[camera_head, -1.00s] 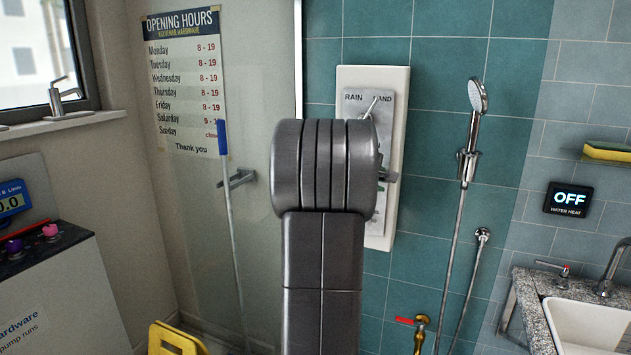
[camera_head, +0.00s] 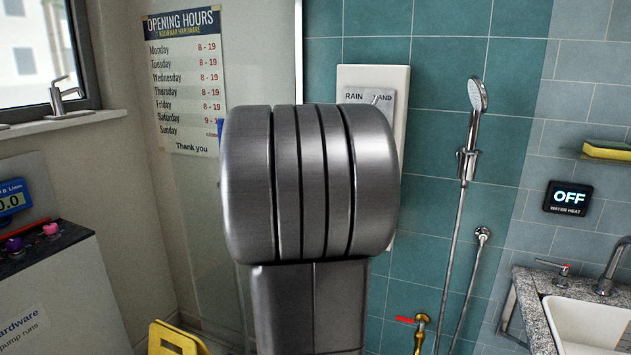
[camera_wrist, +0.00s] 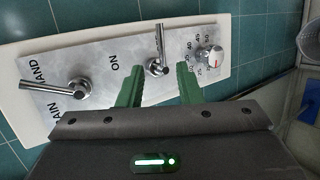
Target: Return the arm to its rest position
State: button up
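My arm's dark metal links (camera_head: 310,185) fill the middle of the head view and hide my gripper there. In the wrist view my gripper (camera_wrist: 158,85) shows two green fingers, spread apart with nothing between them. Past the fingertips is the white-framed shower panel (camera_wrist: 120,55). It carries a lever (camera_wrist: 75,90) by the RAIN and HAND labels, a second lever (camera_wrist: 157,62) by the ON label, and a round dial (camera_wrist: 211,56) with numbers. The fingers look apart from the levers. In the head view only the top and right edge of the panel (camera_head: 400,85) show.
A hand shower (camera_head: 478,95) hangs on the teal tiled wall to the right. A brass tap (camera_head: 420,330) with a red handle is low down. A sink (camera_head: 585,325) stands at right, a machine (camera_head: 60,290) at left, and a yellow object (camera_head: 175,338) at the bottom.

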jog(key=x, duration=1.4)
jog(key=shift+p, duration=0.35)
jog(key=shift+a+r+n+h+p, duration=0.15)
jog(key=shift+r+n+h+p, duration=0.2)
jog(key=shift+r+n+h, duration=0.3)
jog(key=shift+s, duration=0.1)
jog(key=shift+s+f, duration=0.1)
jog(key=shift+f, duration=0.05)
